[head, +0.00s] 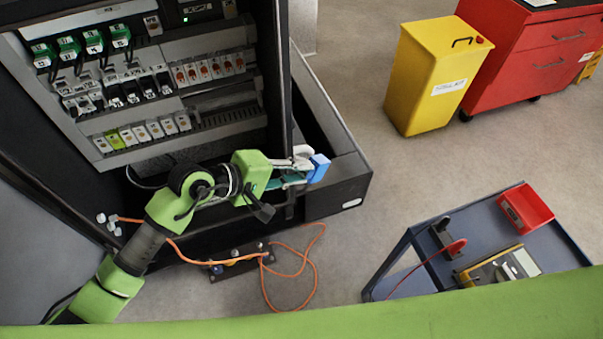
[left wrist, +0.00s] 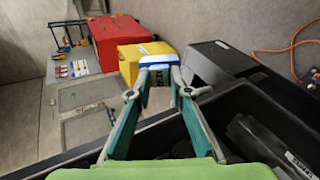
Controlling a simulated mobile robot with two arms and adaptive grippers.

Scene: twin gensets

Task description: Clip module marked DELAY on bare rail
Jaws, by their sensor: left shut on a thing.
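My left gripper (head: 303,168) is shut on a blue module (head: 319,169), held just right of the cabinet's open side, above its dark base. The left wrist view also shows the blue module (left wrist: 157,61) with a pale edge between the fingertips (left wrist: 158,77). I cannot read any DELAY marking on it. Inside the cabinet, a slotted bare stretch of rail (head: 228,117) runs right of the white and lime modules (head: 143,132) in the lowest row. My left arm passes in front of the lower cabinet. My right gripper is not in view.
Orange-marked modules (head: 208,70) and green-topped modules (head: 80,44) fill the rows above. The cabinet's dark side post (head: 281,75) stands close to the gripper. An orange cable (head: 300,262) lies on the floor. A trolley (head: 480,235) with a red bin (head: 525,208) stands right.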

